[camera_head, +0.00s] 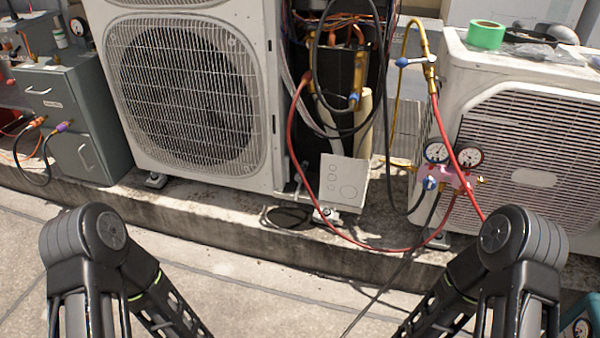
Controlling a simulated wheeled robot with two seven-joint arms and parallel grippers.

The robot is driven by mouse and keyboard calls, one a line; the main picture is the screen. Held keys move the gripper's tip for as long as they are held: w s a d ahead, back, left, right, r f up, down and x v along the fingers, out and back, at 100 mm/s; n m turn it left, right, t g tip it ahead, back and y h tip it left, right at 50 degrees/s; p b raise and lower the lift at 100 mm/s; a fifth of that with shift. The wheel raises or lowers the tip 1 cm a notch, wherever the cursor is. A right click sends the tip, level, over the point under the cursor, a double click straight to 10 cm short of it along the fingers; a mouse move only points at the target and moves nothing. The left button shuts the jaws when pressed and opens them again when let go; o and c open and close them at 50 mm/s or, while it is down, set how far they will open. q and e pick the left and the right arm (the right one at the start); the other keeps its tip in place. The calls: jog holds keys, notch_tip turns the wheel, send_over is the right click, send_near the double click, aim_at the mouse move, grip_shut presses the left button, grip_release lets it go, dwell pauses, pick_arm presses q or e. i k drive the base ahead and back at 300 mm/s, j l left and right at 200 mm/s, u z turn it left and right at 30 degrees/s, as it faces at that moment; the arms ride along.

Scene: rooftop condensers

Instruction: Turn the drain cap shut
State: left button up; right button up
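I cannot pick out a drain cap with certainty. The large white condenser (262,165) stands left of centre with its right side open, showing pipes and valves. A pale panel (343,180) with round marks sits at the bottom of that open side. Small metal fittings (326,214) show under the panel, too small to tell apart. Dark links of both my arms show at the lower left and lower right. They run down out of the picture, so neither gripper is in view.
A red hose (360,243) loops across the ledge (225,222) to a gauge manifold (452,180). A second condenser (455,95) stands right, with green tape (486,35) on top. Grey cabinets (62,100) stand left. The paving (225,290) before the ledge is mostly clear.

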aim_at(298, 178)
jog(key=i+l+z, duration=0.25)
jog(key=l, duration=0.25)
jog(key=i+l+z, duration=0.3)
jog(key=i+l, duration=0.1)
